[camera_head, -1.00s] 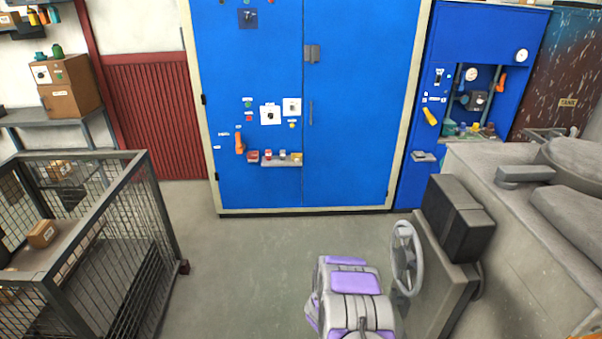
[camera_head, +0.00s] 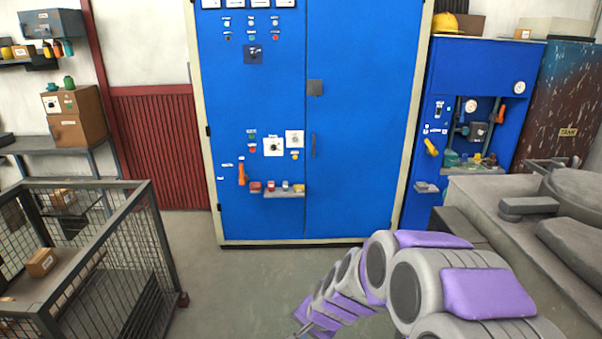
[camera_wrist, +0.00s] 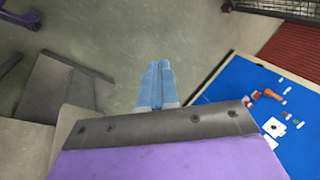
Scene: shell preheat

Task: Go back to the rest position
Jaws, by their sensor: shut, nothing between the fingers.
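My gripper (camera_wrist: 157,82) shows in the wrist view with its two light blue fingers together, shut and empty. Grey floor lies behind the fingertips. The blue cabinet (camera_wrist: 235,112) is to the right of the fingers, apart from them. In the head view my arm reaches from the lower right toward the bottom middle.
A wire cage (camera_head: 165,245) with small boxes stands at the left. A grey machine (camera_head: 550,240) fills the right side, partly hidden by my arm. A blue panel unit (camera_head: 485,75) stands behind it. Open floor (camera_head: 235,285) lies between cage and arm.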

